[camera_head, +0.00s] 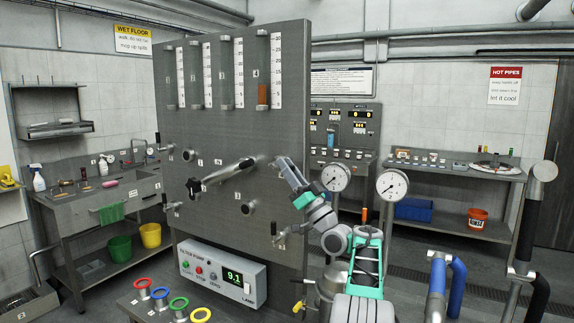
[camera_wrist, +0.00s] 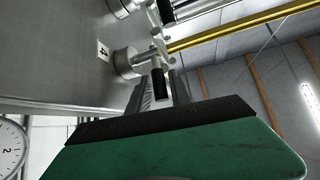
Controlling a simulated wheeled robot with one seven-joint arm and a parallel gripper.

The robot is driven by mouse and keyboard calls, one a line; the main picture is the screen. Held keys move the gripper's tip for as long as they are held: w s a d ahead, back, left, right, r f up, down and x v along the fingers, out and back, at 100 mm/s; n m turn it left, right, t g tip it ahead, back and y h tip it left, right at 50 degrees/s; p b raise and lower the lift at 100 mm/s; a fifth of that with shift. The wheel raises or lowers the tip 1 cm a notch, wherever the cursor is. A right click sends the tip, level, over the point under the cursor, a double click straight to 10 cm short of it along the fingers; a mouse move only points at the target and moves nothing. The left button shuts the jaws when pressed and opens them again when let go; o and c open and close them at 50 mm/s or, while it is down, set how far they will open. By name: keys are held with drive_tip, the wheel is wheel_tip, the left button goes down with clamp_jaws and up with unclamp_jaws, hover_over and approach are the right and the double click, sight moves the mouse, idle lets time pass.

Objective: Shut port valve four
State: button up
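In the wrist view, a small plate marked 4 (camera_wrist: 103,51) sits on the grey panel beside a round metal port (camera_wrist: 128,62). A metal valve (camera_wrist: 158,40) stands out from this port, with a black-tipped lever (camera_wrist: 159,87) pointing toward my gripper. My gripper (camera_wrist: 163,88) has its two fingers apart, one on each side of the black tip; I cannot tell whether they touch it. In the head view my gripper (camera_head: 285,172) is at the right part of the tall grey panel (camera_head: 225,125), and port four's valve is hidden or too small to make out.
A bent pipe with a black knob (camera_head: 194,187) and other ports stand out from the panel. A filter pump box (camera_head: 223,275) reading 9.1 is below. Two dial gauges (camera_head: 393,184) stand right of my gripper. A yellow pipe (camera_wrist: 245,27) runs beyond the valve.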

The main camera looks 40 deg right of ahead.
clamp_jaws()
idle(1.4)
